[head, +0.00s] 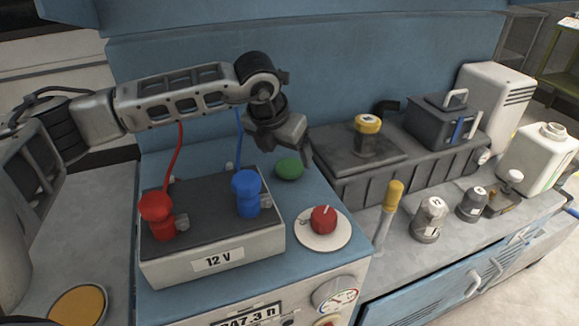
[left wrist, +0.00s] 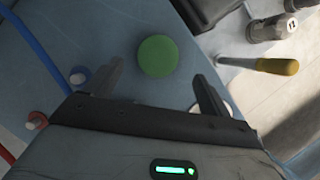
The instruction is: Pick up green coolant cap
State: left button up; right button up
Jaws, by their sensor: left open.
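The green coolant cap (head: 289,169) lies on the blue top of the bench unit, behind the red knob and right of the 12 V battery. In the left wrist view the round green cap (left wrist: 158,56) lies ahead of the fingertips, between their lines and clear of both. My left gripper (head: 308,158) hangs just above and beside the cap, its fingers pointing down. In the left wrist view the left gripper (left wrist: 160,85) has its two fingers wide apart with nothing between them. My right gripper is not in view.
The 12 V battery (head: 213,262) with red (head: 157,215) and blue (head: 247,193) terminal clamps stands left of the cap. A red knob (head: 323,219) on a white disc is in front. A ribbed dark block (head: 400,165) stands to the right, with a yellow-handled screwdriver (head: 391,197) before it.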

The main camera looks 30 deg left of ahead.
aim_at(290, 164)
pick_arm(q)
jog(key=p+x, duration=0.1)
jog(key=x, duration=0.4)
jog(key=shift+w+a, duration=0.15)
jog(key=c, duration=1.1)
jog(key=shift+r, duration=0.15)
